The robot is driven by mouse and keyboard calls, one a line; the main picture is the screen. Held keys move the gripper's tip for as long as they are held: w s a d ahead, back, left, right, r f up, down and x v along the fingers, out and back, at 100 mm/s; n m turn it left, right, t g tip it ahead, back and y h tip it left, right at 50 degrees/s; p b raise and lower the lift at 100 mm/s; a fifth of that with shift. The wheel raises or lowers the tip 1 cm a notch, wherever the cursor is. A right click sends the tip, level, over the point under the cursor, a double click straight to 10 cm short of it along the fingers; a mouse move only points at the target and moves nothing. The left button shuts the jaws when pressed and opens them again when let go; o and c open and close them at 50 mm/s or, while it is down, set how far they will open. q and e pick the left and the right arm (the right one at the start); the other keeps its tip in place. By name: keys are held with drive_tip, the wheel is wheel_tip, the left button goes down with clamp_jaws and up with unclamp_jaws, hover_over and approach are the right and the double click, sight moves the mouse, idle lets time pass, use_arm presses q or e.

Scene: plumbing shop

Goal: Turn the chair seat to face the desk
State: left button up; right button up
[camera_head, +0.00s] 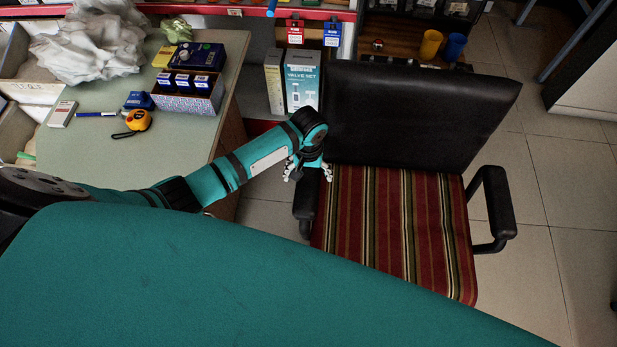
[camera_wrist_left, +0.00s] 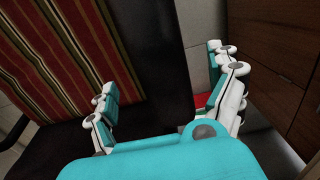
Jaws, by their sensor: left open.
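The chair has a black backrest (camera_head: 405,115) at the far side and a seat with red, green and cream stripes (camera_head: 395,225). Its front points toward me, and the desk (camera_head: 205,125) stands to its left. My left gripper (camera_head: 309,172) is at the chair's left armrest (camera_head: 306,200), beside the backrest's lower left corner. In the left wrist view the gripper's fingers (camera_wrist_left: 170,98) are apart, with dark chair parts between and beyond them. The striped seat (camera_wrist_left: 60,50) shows at upper left there. I cannot tell whether the fingers touch the armrest. My right gripper is not in view.
The desk holds crumpled white plastic (camera_head: 92,45), a patterned box (camera_head: 188,92) and a yellow tape measure (camera_head: 138,121). Valve set boxes (camera_head: 300,82) stand on a shelf behind the chair. The tiled floor (camera_head: 550,200) to the right is clear. My teal body covers the foreground.

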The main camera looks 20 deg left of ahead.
sight(308, 178)
use_arm(q)
drive_tip(key=shift+f, duration=1.5)
drive_tip(key=c, duration=1.7)
drive_tip(key=shift+w, duration=0.1)
